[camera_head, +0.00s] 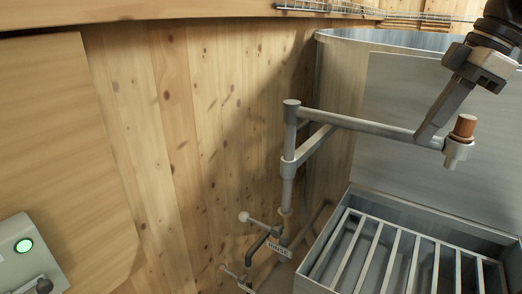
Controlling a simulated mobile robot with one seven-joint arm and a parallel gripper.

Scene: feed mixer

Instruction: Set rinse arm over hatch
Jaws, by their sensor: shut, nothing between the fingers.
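The rinse arm (365,125) is a grey horizontal pipe with a diagonal brace on an upright post (288,160). It reaches right from the post and ends in a short grey nozzle holder with a copper-brown cap (465,126). The hatch, a grey metal box opening with a barred grate, is at the lower right; its back wall (440,208) shows. The outer end of the rinse arm appears above the hatch's back edge in the picture; the depth between them is unclear. My gripper (430,136) is shut, its tips at the pipe just left of the nozzle, apparently touching it.
A grey panel (400,95) rises behind the hatch. A valve with a pale ball-ended handle (257,222) and small tag sits below the post. A control box with a lit green button (24,245) is lower left. Wooden plank walls stand behind; a wire tray runs along the top.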

